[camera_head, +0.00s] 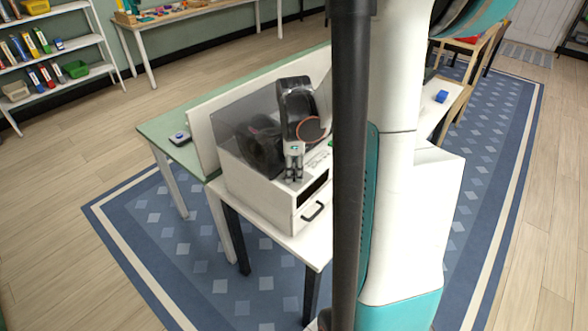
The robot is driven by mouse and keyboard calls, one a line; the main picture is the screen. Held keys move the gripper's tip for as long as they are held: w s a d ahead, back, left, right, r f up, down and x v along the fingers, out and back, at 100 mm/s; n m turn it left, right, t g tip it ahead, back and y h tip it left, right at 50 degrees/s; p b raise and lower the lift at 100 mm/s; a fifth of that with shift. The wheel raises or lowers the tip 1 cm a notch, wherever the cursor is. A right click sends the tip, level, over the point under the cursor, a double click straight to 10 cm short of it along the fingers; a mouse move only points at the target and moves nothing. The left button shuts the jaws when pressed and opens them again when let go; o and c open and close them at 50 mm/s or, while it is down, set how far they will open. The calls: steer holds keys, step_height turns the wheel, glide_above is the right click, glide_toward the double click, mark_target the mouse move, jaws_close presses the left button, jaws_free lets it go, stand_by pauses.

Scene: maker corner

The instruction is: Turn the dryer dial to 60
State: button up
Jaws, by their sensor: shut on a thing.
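The dryer (258,188) is a white box with a smoky clear lid (236,118) and a dark spool inside. It stands on a white table near the middle of the head view. My gripper (293,177) points down at the dryer's top front panel, its fingers close together and shut on the dial there. The dial is small and mostly hidden by the fingers, so its setting cannot be read. A dark display and a drawer with a black handle (313,211) are on the dryer's front.
A green table (160,129) with a small blue-topped object (180,138) stands behind a white divider. My own column blocks the view right of the dryer. Shelves (62,50) and a workbench (160,20) stand at the back. The blue rug (150,260) in front is clear.

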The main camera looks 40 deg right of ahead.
mark_target(294, 174)
steer(key=o, duration=0.8)
steer(key=shift+r, duration=0.15)
steer(key=r, duration=1.1)
steer(key=shift+s+a+r, duration=0.25)
steer(key=shift+r, duration=0.1)
